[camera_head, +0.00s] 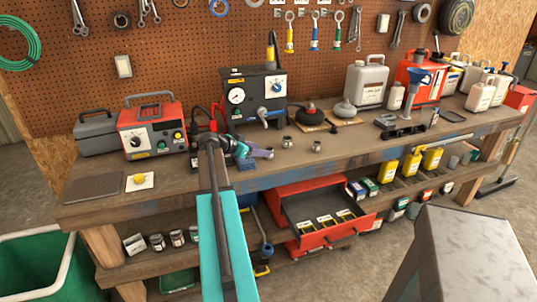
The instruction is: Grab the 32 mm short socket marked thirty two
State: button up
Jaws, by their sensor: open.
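Two small grey metal sockets stand on the workbench (375,158) right of my gripper. The nearer-to-gripper socket (287,142) is left of the other socket (318,147). Any size marking is too small to read, so I cannot tell which is the 32 mm one. My gripper (268,153) is open over the bench top, a little left of and in front of the left socket, apart from both. The gap between its fingers is hard to make out at this size.
A black tester box (255,95) stands behind the sockets. Dark round-based parts (309,115) sit behind right. A red charger (152,130) is at left, a black fixture (400,128) at right. An open red drawer (318,215) is below. The bench front is mostly clear.

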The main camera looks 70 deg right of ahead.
aim_at(268, 149)
jog(key=x, duration=0.1)
jog(key=p+x, duration=0.1)
jog(key=x, duration=0.1)
jog(key=shift+s+d+r, duration=0.15)
jog(key=shift+r, duration=0.05)
jog(key=shift+s+d+f, duration=0.3)
jog(key=shift+d+f, duration=0.1)
jog(key=shift+d, duration=0.1)
jog(key=c, duration=1.3)
jog(key=shift+r, duration=0.1)
jog(key=shift+r+b, duration=0.45)
jog(key=shift+r, duration=1.2)
jog(key=shift+w+a+r+b, duration=0.25)
jog(key=shift+w+a+b, duration=0.25)
jog(key=shift+a, duration=2.15)
jog(key=shift+w+a+r+b, duration=0.3)
jog(key=shift+a+b, duration=0.35)
jog(key=shift+a, duration=1.95)
jog(key=shift+w+a+r+b, duration=0.2)
jog(key=shift+w+a+b, duration=0.3)
jog(key=shift+a, duration=2.15)
